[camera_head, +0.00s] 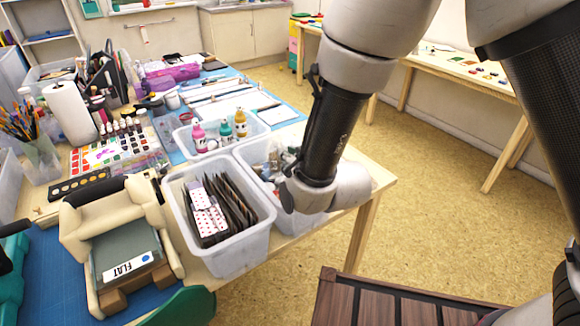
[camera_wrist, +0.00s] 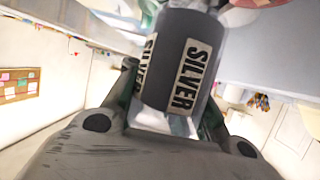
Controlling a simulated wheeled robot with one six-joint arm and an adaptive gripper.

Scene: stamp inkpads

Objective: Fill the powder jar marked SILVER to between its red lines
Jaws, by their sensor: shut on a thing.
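A dark grey cylindrical container marked SILVER (camera_wrist: 187,70) fills the middle of the wrist view, tilted. My gripper (camera_wrist: 172,98) is shut on it, with a finger on either side. Two label faces show; its far end runs near the top edge of the picture. I see no red lines and cannot tell a fill level. In the camera_head view my wrist comes down over the right-hand clear bin (camera_head: 249,157), and my fingers and the container are hidden there.
A clear bin of dark packets and cards (camera_head: 235,256) stands left of my wrist. Behind is a tray with pink, teal and yellow bottles (camera_head: 186,146). A stamping press marked FLAT (camera_head: 122,240) stands at left. A dark slatted wooden piece (camera_head: 400,305) is at the bottom right.

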